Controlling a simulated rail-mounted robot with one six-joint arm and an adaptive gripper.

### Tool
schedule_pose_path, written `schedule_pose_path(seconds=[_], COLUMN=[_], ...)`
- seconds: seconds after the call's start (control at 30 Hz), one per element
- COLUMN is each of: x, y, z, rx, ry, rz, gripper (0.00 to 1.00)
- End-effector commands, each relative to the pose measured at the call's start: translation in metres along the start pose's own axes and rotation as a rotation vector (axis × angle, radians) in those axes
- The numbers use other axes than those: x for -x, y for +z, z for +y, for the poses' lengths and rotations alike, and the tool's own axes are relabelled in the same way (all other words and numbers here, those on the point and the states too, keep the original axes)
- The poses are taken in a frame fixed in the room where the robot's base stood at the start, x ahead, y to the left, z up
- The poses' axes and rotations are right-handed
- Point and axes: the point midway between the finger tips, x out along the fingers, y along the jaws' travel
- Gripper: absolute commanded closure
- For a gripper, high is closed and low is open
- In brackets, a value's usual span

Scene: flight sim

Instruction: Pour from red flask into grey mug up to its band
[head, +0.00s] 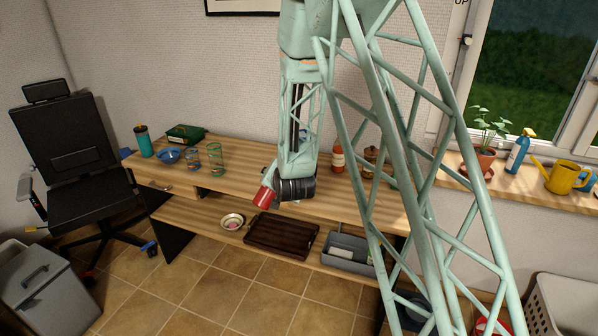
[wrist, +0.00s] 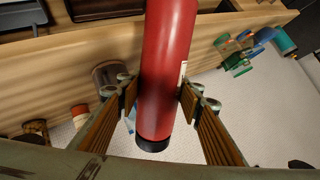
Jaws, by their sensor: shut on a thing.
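The red flask (head: 264,196) is held in my gripper (wrist: 158,98), above the front part of the wooden desk. In the wrist view the flask (wrist: 167,60) runs down between the two fingers, which press on its sides; its black end points to the bottom of that picture. In the head view the flask looks tilted. A grey-brown cylinder, seemingly the grey mug (wrist: 106,76), stands on the desk left of the flask in the wrist view, partly behind a finger. Its band and contents cannot be made out. I cannot pick out the mug in the head view. No stream shows.
An orange bottle (head: 338,158) and brown jar (head: 370,160) stand behind my gripper. A dark tray (head: 282,236) lies on the lower shelf.

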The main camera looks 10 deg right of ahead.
Motion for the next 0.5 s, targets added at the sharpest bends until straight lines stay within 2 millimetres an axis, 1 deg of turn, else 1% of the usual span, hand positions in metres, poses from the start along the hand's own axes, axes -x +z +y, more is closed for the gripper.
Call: schedule_pose_path(seconds=[0.5], x=[0.0057], y=[-0.0071], z=[-0.0057], rx=[0.137], ry=[0.0], rz=[0.137], gripper=[0.86])
